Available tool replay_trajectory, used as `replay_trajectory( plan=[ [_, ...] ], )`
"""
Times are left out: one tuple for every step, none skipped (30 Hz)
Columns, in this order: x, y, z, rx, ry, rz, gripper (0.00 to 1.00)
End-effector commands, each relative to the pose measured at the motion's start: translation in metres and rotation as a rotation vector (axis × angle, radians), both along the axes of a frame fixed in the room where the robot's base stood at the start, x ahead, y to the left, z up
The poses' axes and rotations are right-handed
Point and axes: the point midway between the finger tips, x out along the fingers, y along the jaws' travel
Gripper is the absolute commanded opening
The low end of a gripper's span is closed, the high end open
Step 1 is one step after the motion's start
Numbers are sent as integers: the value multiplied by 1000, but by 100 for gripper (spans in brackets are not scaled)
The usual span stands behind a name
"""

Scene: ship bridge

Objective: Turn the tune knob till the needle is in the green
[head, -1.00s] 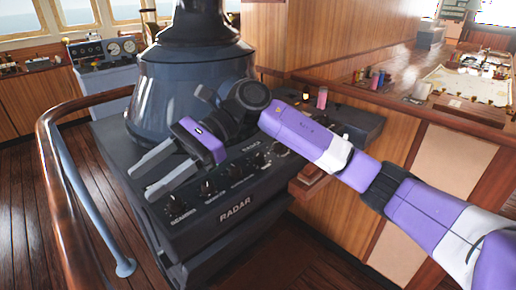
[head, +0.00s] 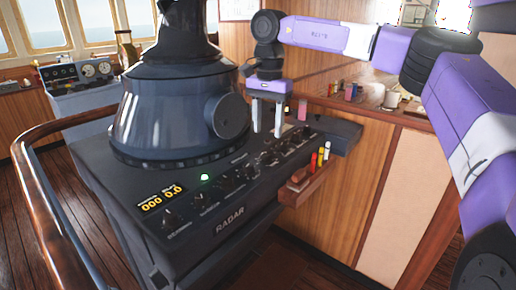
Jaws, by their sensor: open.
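The black radar console (head: 265,205) has a row of knobs on its sloping top, including a left-end knob (head: 168,215) and a middle knob (head: 226,184). Their labels are too small to read, so I cannot tell which is the tune knob. I cannot make out a needle or green band. A green lamp (head: 204,177) and amber digits (head: 160,198) are lit on the panel. My gripper (head: 266,133) points down with its fingers apart and empty, above the panel's right part. Its fingers partly hide the panel behind them.
The big grey radar viewing hood (head: 170,110) rises just left of my gripper. A small ledge holding colored markers (head: 320,160) juts out at the console's right. A wooden handrail (head: 30,180) curves around the left. The floor in front is partly clear.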

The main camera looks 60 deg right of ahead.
Motion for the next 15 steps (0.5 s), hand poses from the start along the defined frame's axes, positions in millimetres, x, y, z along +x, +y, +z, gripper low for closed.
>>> replay_trajectory(
  plan=[
    [-3, -3, 0, -8, 7, -2, 48],
    [-4, -4, -1, -11, 9, -3, 48],
    [-4, -5, -3, -12, 10, -3, 48],
    [-4, -5, -6, -11, 10, -3, 48],
    [-4, -4, -9, -11, 10, -3, 48],
    [-4, -4, -15, -10, 10, -3, 48],
    [-4, -4, -19, -9, 10, -2, 48],
    [-4, -4, -24, -9, 10, -2, 48],
    [-4, -3, -30, -9, 10, -2, 48],
    [-4, -3, -35, -8, 9, -2, 48],
    [-4, -3, -40, -7, 9, -3, 48],
    [-4, -3, -46, -8, 9, -3, 48],
    [-4, -3, -50, -9, 9, -3, 48],
    [-4, -3, -54, -8, 8, -2, 48],
    [-3, -3, -60, -8, 8, -2, 48]
  ],
)
